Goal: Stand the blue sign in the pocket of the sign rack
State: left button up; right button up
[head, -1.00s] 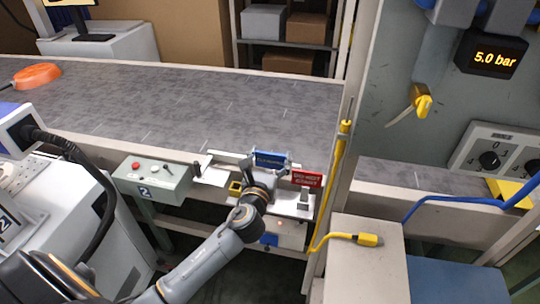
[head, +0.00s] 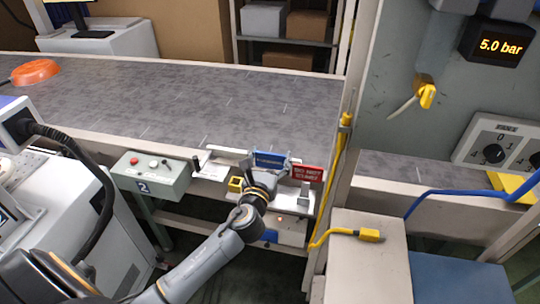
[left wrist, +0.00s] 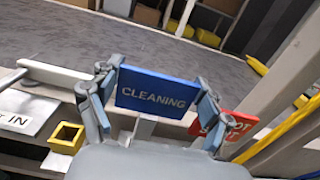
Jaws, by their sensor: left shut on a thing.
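The blue sign (head: 269,160), lettered CLEANING, is held upright and slightly tilted between the two fingers of my left gripper (head: 271,172). In the left wrist view the blue sign (left wrist: 156,92) faces me, with one finger of the left gripper (left wrist: 156,100) at each side edge. A small yellow-rimmed square pocket (left wrist: 66,136) shows below and left of the sign; it also appears in the head view (head: 236,184). The sign is apart from this pocket. The sign's lower edge is partly hidden by the gripper in the head view. My right gripper is out of view.
A red sign (head: 307,173) stands just right of the blue sign. A grey control box (head: 150,174) is at the left. The grey conveyor belt (head: 180,105) runs behind. A yellow post (head: 342,150) and a white cabinet (head: 366,260) bound the right side.

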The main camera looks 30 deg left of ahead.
pick_arm(q)
jog(key=shift+f+b, duration=0.85)
jog(key=shift+f, duration=0.35)
jog(key=o, duration=1.5)
jog(key=v, duration=1.2)
